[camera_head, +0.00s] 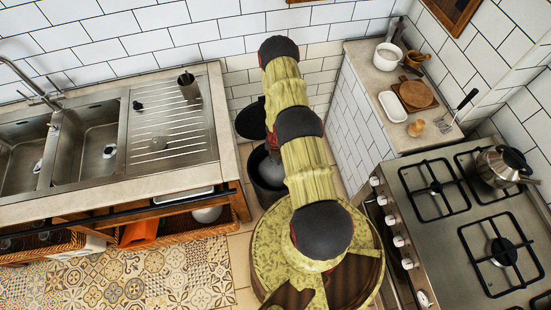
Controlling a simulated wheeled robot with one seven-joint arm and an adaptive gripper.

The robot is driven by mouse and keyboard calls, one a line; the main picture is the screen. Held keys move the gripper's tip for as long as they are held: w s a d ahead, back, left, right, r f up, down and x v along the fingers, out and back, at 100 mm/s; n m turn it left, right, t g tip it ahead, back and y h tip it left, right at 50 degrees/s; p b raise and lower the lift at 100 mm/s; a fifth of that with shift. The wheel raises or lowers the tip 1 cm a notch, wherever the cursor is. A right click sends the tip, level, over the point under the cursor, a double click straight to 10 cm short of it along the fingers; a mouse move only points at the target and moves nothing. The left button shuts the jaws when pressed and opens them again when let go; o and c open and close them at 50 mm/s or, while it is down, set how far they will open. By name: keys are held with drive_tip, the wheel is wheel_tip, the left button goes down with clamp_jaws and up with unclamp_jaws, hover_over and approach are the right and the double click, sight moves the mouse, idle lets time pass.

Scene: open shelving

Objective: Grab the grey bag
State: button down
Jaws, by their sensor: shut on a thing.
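A dark bin (268,188) stands on the floor in the gap between the sink counter and the stove side, its round black lid (249,121) raised behind it. The grey bag (258,158) seems to be the grey lining at the bin's mouth; little of it shows. My gripper (271,150) reaches down into the mouth of the bin, mostly behind my own arm. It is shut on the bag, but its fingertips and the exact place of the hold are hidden.
The stove (400,185) with a kettle (500,167) is on the right. A worktop (372,75) with dishes stands behind it. The gap around the bin is narrow.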

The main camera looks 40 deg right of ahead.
wheel_tip(320, 180, up, 20)
drive_tip(key=p, duration=1.9)
drive_tip(key=shift+f, duration=0.15)
idle(0.4)
